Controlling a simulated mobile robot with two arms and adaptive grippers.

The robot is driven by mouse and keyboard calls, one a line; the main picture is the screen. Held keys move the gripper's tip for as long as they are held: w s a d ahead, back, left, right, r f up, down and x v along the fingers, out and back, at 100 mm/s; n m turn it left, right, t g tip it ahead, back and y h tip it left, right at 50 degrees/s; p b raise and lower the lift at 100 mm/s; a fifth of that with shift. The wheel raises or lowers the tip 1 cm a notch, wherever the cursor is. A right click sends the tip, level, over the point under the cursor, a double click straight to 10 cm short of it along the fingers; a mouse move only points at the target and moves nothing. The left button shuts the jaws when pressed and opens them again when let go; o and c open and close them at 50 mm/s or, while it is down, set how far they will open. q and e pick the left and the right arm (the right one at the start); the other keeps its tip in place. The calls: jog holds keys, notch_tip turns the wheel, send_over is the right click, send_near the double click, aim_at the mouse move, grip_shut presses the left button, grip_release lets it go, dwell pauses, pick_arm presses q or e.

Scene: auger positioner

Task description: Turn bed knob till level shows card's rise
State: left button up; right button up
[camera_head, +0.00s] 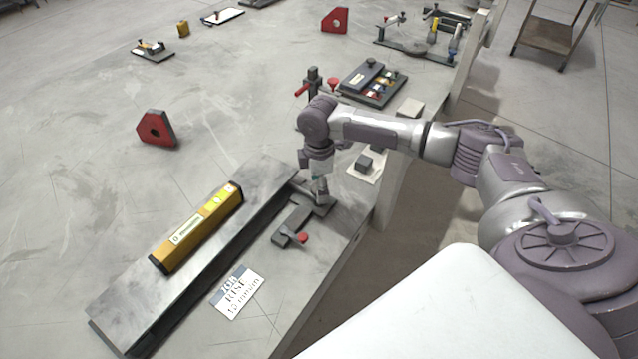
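The bed (135,297) is a long grey metal beam lying diagonally on the table. A yellow level (205,222) with black ends lies along its top; its vial is too small to read. A white card (238,292) lies on the table in front of the bed, with "RISE" and a smaller value in mm/m that I cannot read surely. My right gripper (321,199) points down at the bed's far right end, over a small dark metal part. The bed knob is not clearly visible and may be hidden by the gripper. My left gripper is out of view.
A dark clamp with a red knob (302,238) sits in front of the bed. A red-handled clamp (308,88) and a tray of coloured parts (372,82) stand behind my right arm. The table's right edge is close.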

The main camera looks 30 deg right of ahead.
jog(key=c, duration=1.1)
jog(key=shift+c, duration=0.2)
jog(key=n+p, duration=0.2)
jog(key=n, duration=0.1)
jog(key=shift+r+p, duration=0.15)
jog(key=shift+p, duration=0.25)
jog(key=n+p, duration=0.1)
jog(key=n, duration=0.3)
jog(key=shift+p, duration=0.3)
jog(key=n+p, duration=0.1)
jog(key=n, duration=0.3)
jog(key=shift+n, duration=0.3)
jog(key=n, duration=0.4)
jog(key=shift+n, duration=0.3)
